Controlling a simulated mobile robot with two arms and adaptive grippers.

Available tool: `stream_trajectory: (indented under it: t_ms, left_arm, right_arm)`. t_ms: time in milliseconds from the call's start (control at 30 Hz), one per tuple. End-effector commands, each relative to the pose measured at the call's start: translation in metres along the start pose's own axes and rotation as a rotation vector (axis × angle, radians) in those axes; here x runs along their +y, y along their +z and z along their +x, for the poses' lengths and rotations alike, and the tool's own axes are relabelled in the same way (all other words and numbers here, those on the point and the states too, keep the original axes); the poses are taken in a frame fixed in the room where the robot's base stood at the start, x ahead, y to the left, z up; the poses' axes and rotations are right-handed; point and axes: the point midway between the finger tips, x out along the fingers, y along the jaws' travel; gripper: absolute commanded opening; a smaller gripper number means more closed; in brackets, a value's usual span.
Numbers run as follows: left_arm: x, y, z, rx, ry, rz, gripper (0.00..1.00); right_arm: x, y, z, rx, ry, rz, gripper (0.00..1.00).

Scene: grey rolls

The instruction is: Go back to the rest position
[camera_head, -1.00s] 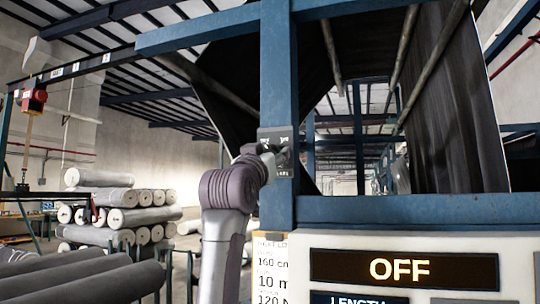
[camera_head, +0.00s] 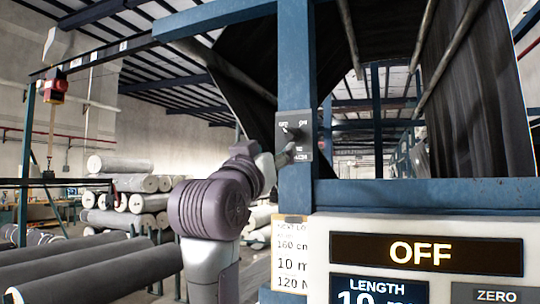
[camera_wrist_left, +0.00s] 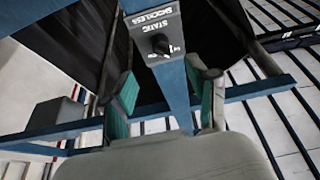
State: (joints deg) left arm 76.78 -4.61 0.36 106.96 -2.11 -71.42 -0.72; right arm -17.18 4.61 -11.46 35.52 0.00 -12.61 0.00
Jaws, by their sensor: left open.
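My left arm comes up from the bottom in the head view. Its gripper (camera_head: 282,157) is seen small, near the lower left of a dark switch box (camera_head: 291,136) on a blue post (camera_head: 297,70). In the left wrist view the gripper's two green-padded fingers (camera_wrist_left: 166,82) are spread apart with nothing held. The box with its black knob (camera_wrist_left: 160,44) shows beyond the fingers, upside down, and a gap seems to lie between. The knob (camera_head: 291,132) is uncovered in the head view. My right gripper is not in view.
A control panel with an "OFF" display (camera_head: 385,252) stands at lower right, below a blue crossbeam (camera_head: 430,193). Dark fabric (camera_head: 480,100) hangs at right. Grey rolls (camera_head: 90,270) lie at lower left, with a stack of paler rolls (camera_head: 125,200) behind. A red hoist box (camera_head: 57,86) hangs at far left.

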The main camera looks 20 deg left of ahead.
Motion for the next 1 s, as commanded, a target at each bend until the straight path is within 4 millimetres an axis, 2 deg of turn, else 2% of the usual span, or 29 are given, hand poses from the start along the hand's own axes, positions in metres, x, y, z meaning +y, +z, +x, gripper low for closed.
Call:
stream_trajectory:
  t_ms: [167,667,767,867,1000]
  left_arm:
    - [0.0,0.0,-0.01,0.0,0.0,0.0,0.59]
    - [0.0,0.004,-0.009,-0.007,-0.001,0.0,0.59]
    - [-0.002,0.031,-0.009,-0.049,-0.004,0.003,0.59]
    - [-0.006,0.084,-0.011,-0.136,-0.009,0.011,0.59]
    - [-0.01,0.179,-0.029,-0.296,-0.015,0.025,0.59]
  right_arm:
    - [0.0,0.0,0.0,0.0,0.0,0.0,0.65]
    - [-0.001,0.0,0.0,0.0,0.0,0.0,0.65]
    - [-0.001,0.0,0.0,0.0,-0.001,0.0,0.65]
    - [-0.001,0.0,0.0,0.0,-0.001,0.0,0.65]
    - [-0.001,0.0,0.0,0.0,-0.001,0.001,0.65]
